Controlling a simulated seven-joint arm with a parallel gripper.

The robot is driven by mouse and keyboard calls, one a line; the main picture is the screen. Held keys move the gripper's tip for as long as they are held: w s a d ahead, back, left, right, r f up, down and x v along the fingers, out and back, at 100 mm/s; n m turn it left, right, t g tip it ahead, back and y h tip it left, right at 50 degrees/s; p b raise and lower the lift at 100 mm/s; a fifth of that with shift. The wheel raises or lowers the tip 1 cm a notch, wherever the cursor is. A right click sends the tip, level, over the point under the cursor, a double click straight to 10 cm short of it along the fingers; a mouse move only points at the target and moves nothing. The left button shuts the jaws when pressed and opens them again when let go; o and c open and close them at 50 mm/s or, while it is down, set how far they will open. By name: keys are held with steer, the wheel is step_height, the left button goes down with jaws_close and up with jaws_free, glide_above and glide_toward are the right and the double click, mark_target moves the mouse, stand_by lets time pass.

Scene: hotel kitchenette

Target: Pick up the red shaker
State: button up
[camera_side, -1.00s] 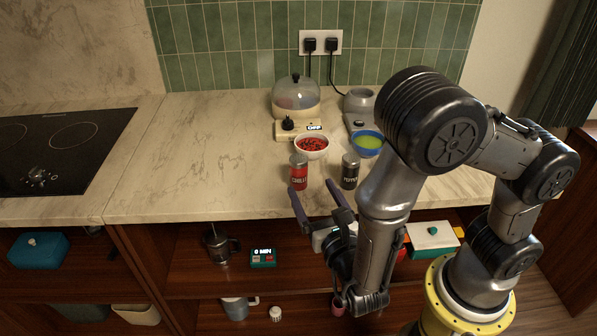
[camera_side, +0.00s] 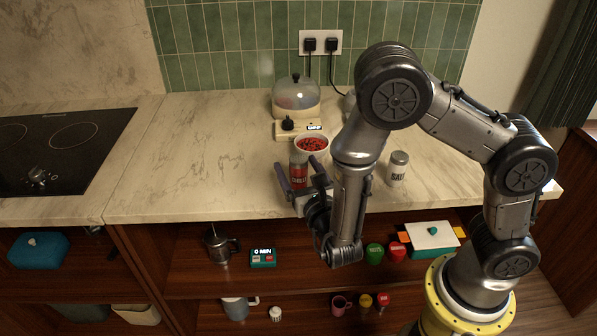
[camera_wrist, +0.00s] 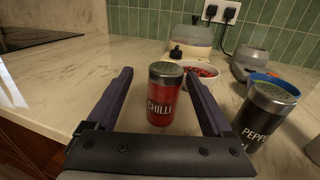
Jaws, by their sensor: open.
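The red shaker (camera_side: 298,172), labelled CHILLI with a dark metal top, stands upright on the marble counter near its front edge. In the wrist view the red shaker (camera_wrist: 163,98) stands just beyond and between the two fingers. My gripper (camera_side: 299,172) is open and empty, at the front of the shaker, with a finger on either side of it in the side view. In the wrist view my gripper (camera_wrist: 158,84) shows both fingers spread wide. I cannot tell whether either finger touches the shaker.
A pepper shaker (camera_wrist: 266,113) stands right of the red shaker, and a salt shaker (camera_side: 397,170) farther right. A white bowl of red pieces (camera_side: 311,144) stands close behind. A steamer (camera_side: 296,97) is at the back. The counter (camera_side: 200,150) to the left is clear.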

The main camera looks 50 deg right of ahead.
steer(key=x, duration=0.3)
steer(key=shift+d+f, duration=0.15)
steer(key=shift+d, duration=0.25)
steer(key=shift+w+d, duration=0.2)
steer(key=shift+w, duration=0.3)
jaws_close()
